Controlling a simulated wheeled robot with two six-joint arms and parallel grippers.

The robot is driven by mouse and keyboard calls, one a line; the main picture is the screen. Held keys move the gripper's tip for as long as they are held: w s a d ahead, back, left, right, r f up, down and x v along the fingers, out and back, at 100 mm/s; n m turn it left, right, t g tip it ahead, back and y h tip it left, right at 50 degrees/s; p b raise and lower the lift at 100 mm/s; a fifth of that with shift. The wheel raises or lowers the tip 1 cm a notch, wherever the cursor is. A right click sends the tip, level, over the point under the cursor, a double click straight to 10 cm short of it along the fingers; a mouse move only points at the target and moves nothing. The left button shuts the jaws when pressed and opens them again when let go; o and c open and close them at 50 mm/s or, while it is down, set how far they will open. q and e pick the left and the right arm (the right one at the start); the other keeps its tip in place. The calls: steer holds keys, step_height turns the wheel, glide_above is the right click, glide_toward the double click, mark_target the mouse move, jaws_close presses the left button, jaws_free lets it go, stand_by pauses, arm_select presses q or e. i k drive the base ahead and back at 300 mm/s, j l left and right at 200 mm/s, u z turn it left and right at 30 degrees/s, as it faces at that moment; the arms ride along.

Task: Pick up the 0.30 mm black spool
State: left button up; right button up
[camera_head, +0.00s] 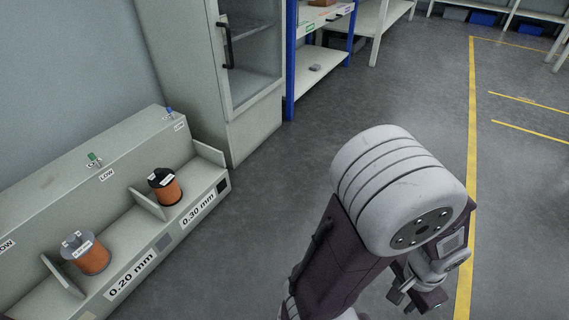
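The black spool (166,190), with a black top, a white label and an orange-copper winding, stands upright in the shelf bay marked 0.30 mm, left of centre. My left gripper (416,298) is at the lower right, beyond my large white arm joint, far to the right of the spool and over the floor. Its two dark fingertips look apart with nothing between them. Part of the gripper is hidden behind my arm. My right gripper is not in view.
A grey-topped spool (92,258) stands in the neighbouring 0.20 mm bay, beyond a low divider (148,204). A grey cabinet (254,122) stands behind the shelf's right end. Blue-posted shelving (322,62) is farther back. The floor between shelf and arm is clear.

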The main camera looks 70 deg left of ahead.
mark_target(162, 183)
steer(key=u, duration=3.65)
